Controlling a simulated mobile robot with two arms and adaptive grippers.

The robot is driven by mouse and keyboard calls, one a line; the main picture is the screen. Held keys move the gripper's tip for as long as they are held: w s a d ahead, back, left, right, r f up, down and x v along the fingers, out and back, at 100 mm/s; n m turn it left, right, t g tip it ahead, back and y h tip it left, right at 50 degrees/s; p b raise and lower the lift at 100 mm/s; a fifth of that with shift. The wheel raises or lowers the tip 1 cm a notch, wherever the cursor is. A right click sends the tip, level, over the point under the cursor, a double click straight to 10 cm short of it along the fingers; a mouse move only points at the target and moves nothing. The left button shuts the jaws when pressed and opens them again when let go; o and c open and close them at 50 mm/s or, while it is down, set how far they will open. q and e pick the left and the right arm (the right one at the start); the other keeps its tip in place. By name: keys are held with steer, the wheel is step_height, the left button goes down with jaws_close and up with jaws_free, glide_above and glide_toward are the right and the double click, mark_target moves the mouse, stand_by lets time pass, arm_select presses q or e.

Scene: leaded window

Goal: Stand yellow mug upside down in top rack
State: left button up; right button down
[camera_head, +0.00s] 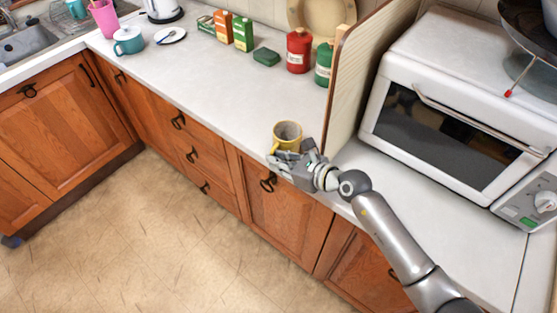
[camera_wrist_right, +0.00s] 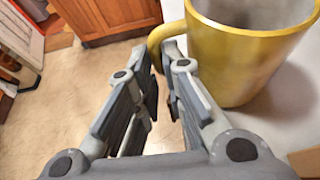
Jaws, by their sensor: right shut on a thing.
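The yellow mug (camera_head: 286,138) is upright, mouth up, at the front edge of the white counter next to a wooden partition. My right gripper (camera_head: 291,158) is at the near side of the mug. In the right wrist view, the mug (camera_wrist_right: 240,62) fills the upper right, and its handle lies between the fingertips of my right gripper (camera_wrist_right: 161,60), which is shut on it. I cannot tell whether the mug's base touches the counter. My left gripper is not in view. No rack shows in either view.
The wooden partition (camera_head: 352,75) stands right of the mug, with a white oven (camera_head: 445,120) beyond it. A red canister (camera_head: 299,52), cartons, a teal pot (camera_head: 128,41) and a saucer (camera_head: 170,36) stand farther back. The counter (camera_head: 215,80) left of the mug is clear.

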steer(key=c, duration=1.4)
jaws_free()
steer(key=shift+c, duration=0.2)
steer(key=shift+f, duration=0.1)
steer(key=v, duration=1.2)
steer(key=shift+s, duration=0.15)
